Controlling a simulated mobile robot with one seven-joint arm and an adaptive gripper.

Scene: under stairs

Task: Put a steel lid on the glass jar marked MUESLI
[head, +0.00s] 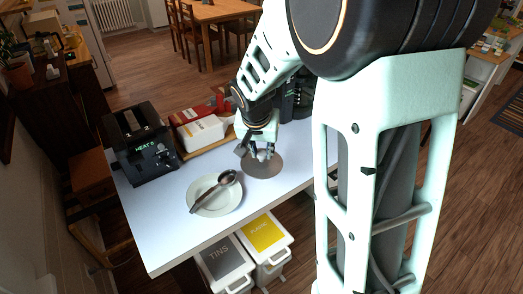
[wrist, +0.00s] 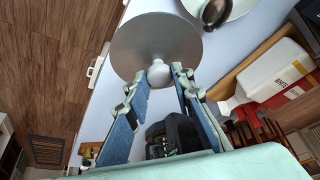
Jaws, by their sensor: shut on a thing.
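A round grey steel lid (head: 263,166) with a knob is at the table's middle, under my gripper (head: 263,153). In the wrist view the lid (wrist: 150,38) shows as a wide disc, and its rounded knob (wrist: 157,73) is between my fingertips. My gripper (wrist: 159,80) is shut on the lid's knob. I cannot tell whether the lid touches the table or hangs just above it. No jar marked MUESLI can be made out in either view; my arm hides part of the table.
A white plate (head: 207,204) with a dark spoon (head: 214,191) lies left of the lid. A black appliance (head: 141,142) stands at the table's left, and a white container (head: 202,131) stands on a wooden tray behind. Bins marked TINS (head: 226,262) and PLASTIC (head: 264,237) stand at the front edge.

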